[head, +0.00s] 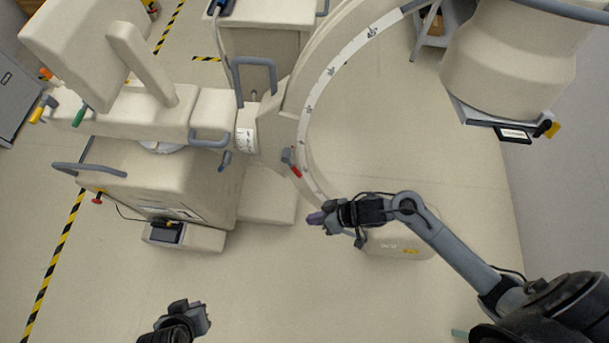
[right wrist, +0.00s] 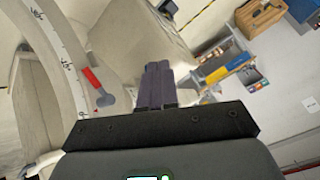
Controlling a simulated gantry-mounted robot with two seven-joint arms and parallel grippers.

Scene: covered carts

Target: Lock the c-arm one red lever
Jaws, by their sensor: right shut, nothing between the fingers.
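The c-arm (head: 310,85) is a large cream arc with a white marked scale along it. The red lever (head: 296,171) is a small red handle with a grey hub at the arc's lower left. In the right wrist view the red lever (right wrist: 92,77) is left of my fingers. My right gripper (head: 316,218) is shut and empty, below and slightly right of the lever, apart from it. Its closed fingers (right wrist: 159,70) point up in the right wrist view. My left gripper (head: 190,315) is at the bottom edge, far from the lever; its finger opening is unclear.
The cream c-arm cart (head: 160,185) fills the left, with grey handles and a red knob (head: 97,198). The c-arm's cylindrical head (head: 510,60) hangs at upper right. A shelf with colored items (right wrist: 225,70) stands farther off. The floor in the foreground is mostly clear.

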